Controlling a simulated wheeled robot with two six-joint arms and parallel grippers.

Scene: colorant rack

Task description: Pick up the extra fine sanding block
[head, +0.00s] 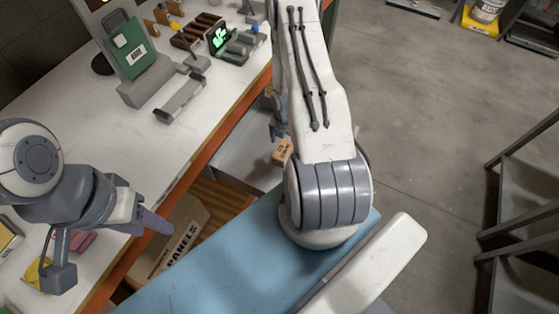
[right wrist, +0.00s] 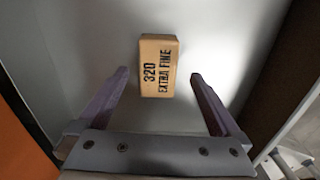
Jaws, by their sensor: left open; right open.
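The extra fine sanding block (right wrist: 158,66) is a tan block with dark "320 EXTRA FINE" lettering. In the right wrist view it lies on a pale grey surface, just ahead of and between the fingertip lines of my right gripper (right wrist: 160,78). The gripper is open and its fingers do not touch the block. In the head view the block (head: 282,152) shows beside my right arm, which partly hides it. My left gripper (head: 153,222) is open over the white table's near edge, far from the block.
The white table (head: 130,165) with an orange edge holds a green box (head: 130,48) and a small display (head: 217,38). A cardboard box (head: 180,240) marked "PANELS" stands below. In the right wrist view, an orange panel (right wrist: 20,140) and a brown wall (right wrist: 280,80) flank the grey surface.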

